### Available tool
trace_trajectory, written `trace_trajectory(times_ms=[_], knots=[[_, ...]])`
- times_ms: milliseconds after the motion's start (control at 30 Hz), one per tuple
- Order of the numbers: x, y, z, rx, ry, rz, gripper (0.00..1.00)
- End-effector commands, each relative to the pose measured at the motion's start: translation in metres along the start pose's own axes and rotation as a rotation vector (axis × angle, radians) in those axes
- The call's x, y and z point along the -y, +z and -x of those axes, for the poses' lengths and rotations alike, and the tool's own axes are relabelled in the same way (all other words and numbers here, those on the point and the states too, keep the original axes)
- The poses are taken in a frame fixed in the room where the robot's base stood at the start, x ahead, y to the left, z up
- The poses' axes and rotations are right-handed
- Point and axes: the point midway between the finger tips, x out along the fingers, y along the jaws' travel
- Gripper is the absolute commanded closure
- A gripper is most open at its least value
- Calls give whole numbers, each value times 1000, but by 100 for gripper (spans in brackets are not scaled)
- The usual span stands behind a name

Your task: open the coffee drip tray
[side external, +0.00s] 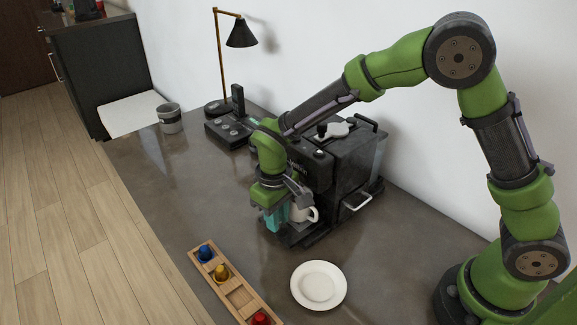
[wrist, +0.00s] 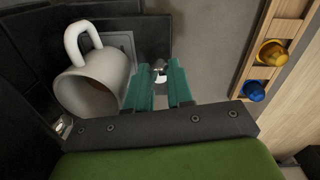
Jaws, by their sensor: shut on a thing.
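The black coffee machine (side external: 355,165) stands against the wall. Its drip tray (side external: 312,238) is low at the front, partly hidden by my gripper (side external: 275,217). A white mug (side external: 302,214) stands over the tray beside my fingers, and in the wrist view the mug (wrist: 93,85) is just left of them. In the wrist view my teal fingers (wrist: 162,72) are shut on a small shiny piece (wrist: 160,76) at the tray's front edge, which looks like the drip tray handle. Most of that piece is hidden between the fingers.
A wooden capsule holder (side external: 240,294) with coloured capsules lies in front, near the counter edge. A white saucer (side external: 319,285) is to the right. A grey cup (side external: 169,117) and a lamp (side external: 241,35) stand farther back. The counter left of my gripper is clear.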

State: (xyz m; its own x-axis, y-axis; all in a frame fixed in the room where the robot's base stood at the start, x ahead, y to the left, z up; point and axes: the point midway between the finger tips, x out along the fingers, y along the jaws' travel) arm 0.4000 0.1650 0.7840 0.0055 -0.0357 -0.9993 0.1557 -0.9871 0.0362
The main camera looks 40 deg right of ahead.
Motion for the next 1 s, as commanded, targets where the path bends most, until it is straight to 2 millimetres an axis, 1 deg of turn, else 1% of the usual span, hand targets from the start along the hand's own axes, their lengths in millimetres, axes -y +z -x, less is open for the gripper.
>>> trace_trajectory(times_ms=[67,133,300,400,500,767,800,867,1000], knots=[[5,-1,1,0,0,1,100],[16,-3,1,0,0,3,100],[53,-9,3,-2,0,4,100],[68,-11,3,-2,0,2,100],[74,-12,4,-3,0,1,100],[75,-12,4,-3,-1,1,100],[75,-12,4,-3,-1,1,75],[74,-12,4,-3,-1,1,68],[74,-12,4,-2,0,1,68]])
